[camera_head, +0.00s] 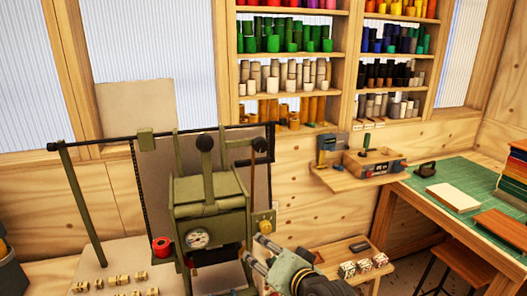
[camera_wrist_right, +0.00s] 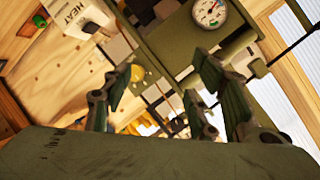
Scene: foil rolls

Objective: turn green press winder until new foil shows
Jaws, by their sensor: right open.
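The green press (camera_head: 210,195) stands at the middle of the head view, with a round gauge (camera_head: 198,238) on its front. A red roll (camera_head: 161,247) sits at its lower left. A brass-yellow knob (camera_head: 265,222) is on its right side; a yellow round part also shows in the wrist view (camera_wrist_right: 137,74). I cannot tell which part is the winder. My right gripper (camera_head: 254,248) is open and empty, just below the knob at the press's right side. Its spread fingers (camera_wrist_right: 165,82) show in the wrist view. No foil strip is clearly visible. My left gripper is out of view.
A low wooden stand (camera_head: 345,249) with small blocks is right of my arm. A wall shelf (camera_head: 350,180) and a green-matted table (camera_head: 462,166) are farther right. A white HEAT box (camera_wrist_right: 78,15) shows in the wrist view.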

